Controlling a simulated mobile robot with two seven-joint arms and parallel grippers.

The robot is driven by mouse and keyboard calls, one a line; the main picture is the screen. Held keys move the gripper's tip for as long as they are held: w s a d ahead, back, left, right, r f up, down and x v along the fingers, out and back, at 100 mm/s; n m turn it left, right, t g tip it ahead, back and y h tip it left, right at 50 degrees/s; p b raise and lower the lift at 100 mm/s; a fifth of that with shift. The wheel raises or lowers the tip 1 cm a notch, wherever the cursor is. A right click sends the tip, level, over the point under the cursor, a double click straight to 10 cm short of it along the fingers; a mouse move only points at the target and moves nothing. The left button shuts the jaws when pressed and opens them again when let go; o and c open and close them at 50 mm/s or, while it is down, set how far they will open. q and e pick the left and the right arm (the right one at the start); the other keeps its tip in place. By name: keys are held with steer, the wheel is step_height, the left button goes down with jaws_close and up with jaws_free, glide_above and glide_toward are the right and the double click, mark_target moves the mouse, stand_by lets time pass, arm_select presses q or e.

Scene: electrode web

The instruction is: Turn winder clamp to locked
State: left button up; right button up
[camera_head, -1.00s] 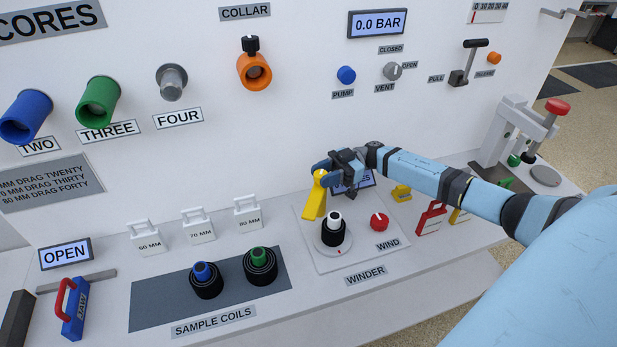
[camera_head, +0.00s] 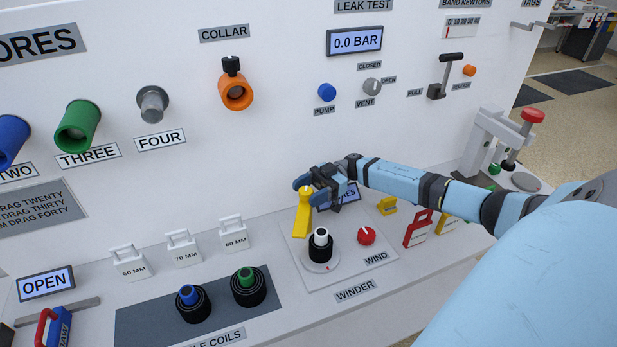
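The winder (camera_head: 292,249) is a pale plate on the bench with a black coil (camera_head: 320,249) on a white-topped spindle. Its yellow clamp lever (camera_head: 302,220) stands at the back left of the coil, nearly upright and leaning slightly left at its lower end. My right gripper (camera_head: 306,187) is at the lever's top end, with a blue finger right beside the yellow knob. Whether the fingers are closed on the lever is too small to tell. A red wind knob (camera_head: 366,236) sits to the right of the coil. My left gripper is out of view.
A display behind the winder is partly covered by the gripper. Sample coils (camera_head: 248,287) on a grey mat stand to the left.

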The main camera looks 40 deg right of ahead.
steer(key=shift+r, duration=0.1)
step_height(320, 180, up, 20)
stand_by(0.5)
